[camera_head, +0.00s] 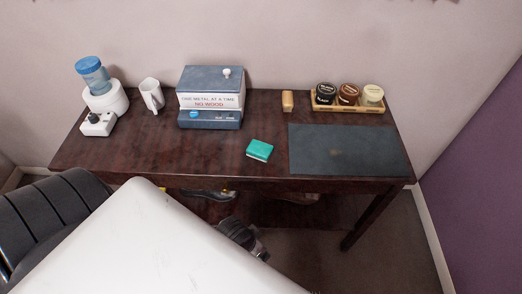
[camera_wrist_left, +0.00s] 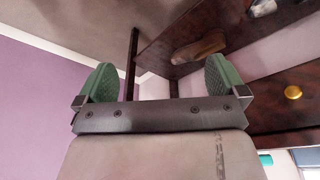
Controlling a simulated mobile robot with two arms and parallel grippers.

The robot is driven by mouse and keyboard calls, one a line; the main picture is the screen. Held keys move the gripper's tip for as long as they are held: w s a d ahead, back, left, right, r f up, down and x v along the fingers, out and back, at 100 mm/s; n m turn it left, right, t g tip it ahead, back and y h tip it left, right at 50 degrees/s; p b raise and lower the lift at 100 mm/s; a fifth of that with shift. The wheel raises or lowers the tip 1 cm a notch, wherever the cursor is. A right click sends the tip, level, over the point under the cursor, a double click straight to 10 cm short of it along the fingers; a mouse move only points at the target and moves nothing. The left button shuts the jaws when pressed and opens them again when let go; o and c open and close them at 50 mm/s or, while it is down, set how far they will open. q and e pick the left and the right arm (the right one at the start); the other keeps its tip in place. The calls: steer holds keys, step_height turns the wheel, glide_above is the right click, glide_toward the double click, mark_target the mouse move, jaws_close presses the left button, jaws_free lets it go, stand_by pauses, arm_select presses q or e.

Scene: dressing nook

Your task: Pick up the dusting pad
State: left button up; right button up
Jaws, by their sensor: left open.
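The dusting pad, which I take to be the small teal block (camera_head: 260,150), lies flat on the dark red-brown table (camera_head: 215,155), left of the dark mat. My left gripper (camera_wrist_left: 160,68) shows in the left wrist view with its two green-padded fingers wide apart and nothing between them. In the head view a dark jointed part of mine shows beyond the white body, in front of the table and away from the pad; its jaws cannot be made out. My right gripper is not seen.
The dark mat (camera_head: 345,150) lies right of the pad. Behind stand a tray (camera_head: 378,109) of jars, a wooden block (camera_head: 287,101), a blue-grey box (camera_head: 212,97), a white mug (camera_head: 152,95) and a blue-topped dispenser (camera_head: 106,101). Shoes (camera_head: 209,194) show under the table's front edge.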

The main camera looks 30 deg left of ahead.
arm_select(q)
steer(key=w+d+r+m+h, duration=0.1)
steer(key=w+d+r, duration=0.25)
steer(key=r, duration=0.55)
step_height(320, 180, up, 11)
steer(key=n+g+y+b, duration=0.1)
steer(key=n+g+y, duration=0.15)
steer(key=n, duration=0.25)
glide_above(260, 147)
steer(key=shift+g+h, duration=0.25)
steer(key=shift+h, duration=0.2)
step_height(260, 147, down, 11)
steer(key=shift+s+r, duration=0.1)
steer(key=shift+r, duration=0.05)
steer(key=c, duration=0.9)
steer(key=shift+r, duration=0.1)
